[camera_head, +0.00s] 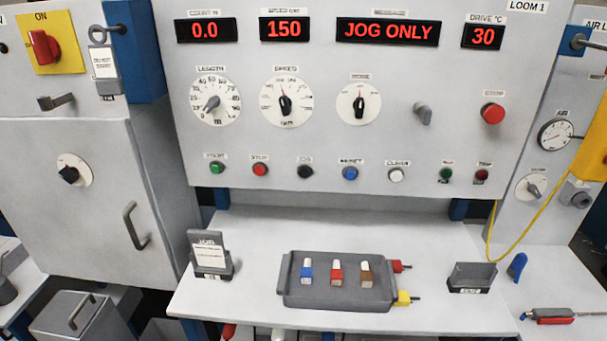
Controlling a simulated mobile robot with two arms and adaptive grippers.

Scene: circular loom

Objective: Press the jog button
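The jog button (305,172) is a small black round button under a small label, in the lower row of the grey control panel (400,155). It sits between the red button (260,170) and the blue button (350,173). Nothing covers it. The message display (388,31) above reads "JOG ONLY" in red. Neither of my grippers shows in the head view, so their place relative to the button cannot be seen.
A shelf (250,290) juts out below the panel. It carries a grey tray (340,297) with three coloured pieces, a card holder (211,258) and a small grey bin (471,277). A red mushroom button (492,113) sits at the panel's right. Space before the buttons is clear.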

